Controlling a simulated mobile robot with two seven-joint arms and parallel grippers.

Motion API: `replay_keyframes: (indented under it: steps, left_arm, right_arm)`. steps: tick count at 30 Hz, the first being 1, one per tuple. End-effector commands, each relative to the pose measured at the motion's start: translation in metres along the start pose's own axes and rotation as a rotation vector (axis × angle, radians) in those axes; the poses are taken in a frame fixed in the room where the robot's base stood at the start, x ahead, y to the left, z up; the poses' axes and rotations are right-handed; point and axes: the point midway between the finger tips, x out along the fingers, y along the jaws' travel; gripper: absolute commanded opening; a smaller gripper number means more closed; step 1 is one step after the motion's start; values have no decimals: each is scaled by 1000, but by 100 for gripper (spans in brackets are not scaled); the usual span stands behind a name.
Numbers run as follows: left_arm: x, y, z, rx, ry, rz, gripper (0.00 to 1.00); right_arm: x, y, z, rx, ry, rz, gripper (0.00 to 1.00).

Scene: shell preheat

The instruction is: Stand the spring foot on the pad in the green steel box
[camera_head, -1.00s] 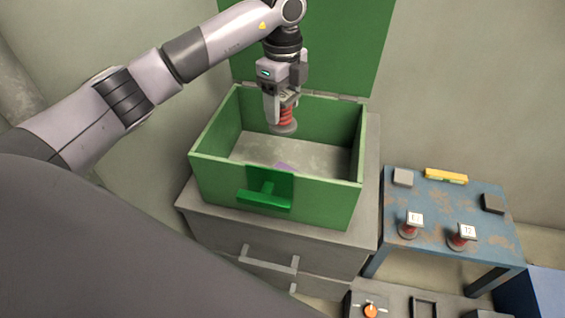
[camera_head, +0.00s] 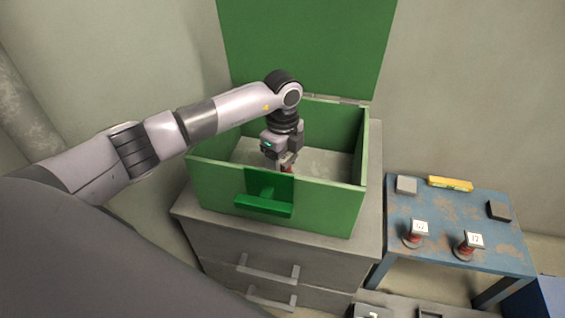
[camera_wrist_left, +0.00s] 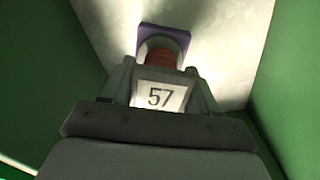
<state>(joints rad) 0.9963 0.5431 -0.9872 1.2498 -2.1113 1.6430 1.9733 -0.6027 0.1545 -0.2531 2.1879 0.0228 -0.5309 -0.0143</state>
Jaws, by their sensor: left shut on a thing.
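The green steel box (camera_head: 325,198) stands open, its lid (camera_head: 305,45) raised at the back. My left gripper (camera_head: 279,165) is low inside the box, shut on the spring foot (camera_head: 288,168). Only a bit of red spring shows there, behind the front wall. In the left wrist view, the spring foot (camera_wrist_left: 160,58) has a white top marked 57, a red coil and a round grey base. Its base overlaps the purple pad (camera_wrist_left: 179,36) on the box floor; I cannot tell whether they touch. The head view hides the pad. My right gripper is out of view.
The box sits on a grey drawer cabinet (camera_head: 225,240). To the right, a worn blue table (camera_head: 450,225) holds two more spring feet (camera_head: 415,235) (camera_head: 468,246), a yellow bar (camera_head: 450,183) and two small dark or grey blocks (camera_head: 406,185) (camera_head: 498,210). The box walls stand close around my gripper.

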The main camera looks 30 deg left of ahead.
Motion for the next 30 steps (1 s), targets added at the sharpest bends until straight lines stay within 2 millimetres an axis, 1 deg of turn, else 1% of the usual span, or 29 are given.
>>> replay_keyframes:
  steps: [3,9,10,11,12,20,23,26,30]
  left_arm:
    - [-2,-1,0,0,1,-4,10]
    - [1,-1,0,0,1,-3,10]
    - [2,-1,0,0,0,-2,63]
    - [2,-1,0,0,0,-2,73]
    - [2,-1,0,0,0,-2,85]
    - [1,-1,0,0,0,-2,85]
    - [-3,-1,0,0,0,-3,85]
    - [-16,-1,0,-1,0,-5,85]
    - [-45,-2,0,-1,1,-7,85]
  right_arm:
    - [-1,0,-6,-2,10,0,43]
    - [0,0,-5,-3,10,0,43]
    - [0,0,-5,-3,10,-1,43]
    - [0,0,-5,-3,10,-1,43]
    - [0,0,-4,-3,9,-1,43]
    - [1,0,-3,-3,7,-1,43]
    - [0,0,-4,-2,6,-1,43]
    - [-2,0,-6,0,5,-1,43]
    - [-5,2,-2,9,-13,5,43]
